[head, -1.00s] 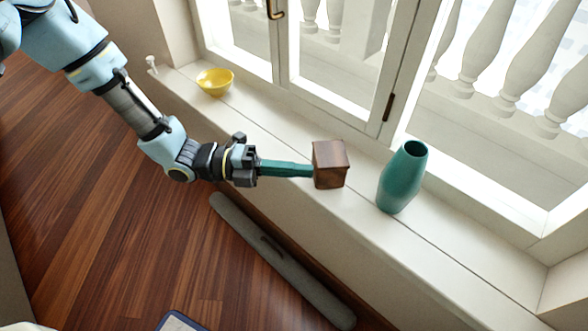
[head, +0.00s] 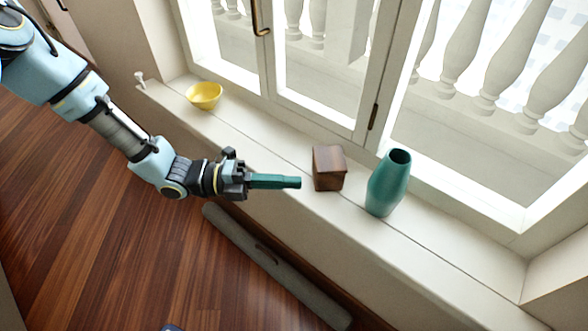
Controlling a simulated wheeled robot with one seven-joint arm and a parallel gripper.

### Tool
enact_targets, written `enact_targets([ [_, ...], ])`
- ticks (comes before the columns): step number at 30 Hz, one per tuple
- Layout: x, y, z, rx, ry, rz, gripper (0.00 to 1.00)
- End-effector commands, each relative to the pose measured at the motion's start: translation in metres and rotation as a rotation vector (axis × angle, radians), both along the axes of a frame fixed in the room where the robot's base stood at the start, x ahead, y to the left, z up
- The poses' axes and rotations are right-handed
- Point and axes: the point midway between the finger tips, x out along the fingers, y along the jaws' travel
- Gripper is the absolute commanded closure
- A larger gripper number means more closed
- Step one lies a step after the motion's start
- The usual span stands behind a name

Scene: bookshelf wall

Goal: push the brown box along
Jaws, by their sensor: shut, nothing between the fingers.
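The brown box (head: 329,169) is a small dark wooden cube standing on the white window sill, left of the teal vase. My gripper (head: 298,182) is shut, with its green fingers pointing right towards the box's left side. A small gap shows between the fingertips and the box. Nothing is held.
A teal vase (head: 389,184) stands upright on the sill close to the right of the box. A yellow bowl (head: 204,95) sits further left on the sill (head: 450,250). The window frame rises behind. The sill right of the vase is clear.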

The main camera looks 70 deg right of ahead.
Motion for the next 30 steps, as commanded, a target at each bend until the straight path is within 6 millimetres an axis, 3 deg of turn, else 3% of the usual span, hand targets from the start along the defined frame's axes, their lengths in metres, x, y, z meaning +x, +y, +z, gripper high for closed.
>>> enact_targets([
  [6, 0.047, 0.017, -0.001, -0.001, -0.001, 0.005, 1.00],
  [12, 0.080, 0.029, -0.001, 0.000, -0.002, 0.002, 1.00],
  [18, 0.094, 0.035, 0.000, 0.000, 0.000, 0.000, 1.00],
  [26, 0.096, 0.036, 0.000, -0.001, -0.003, -0.001, 1.00],
  [30, 0.110, 0.045, 0.004, -0.057, -0.085, -0.014, 1.00],
])
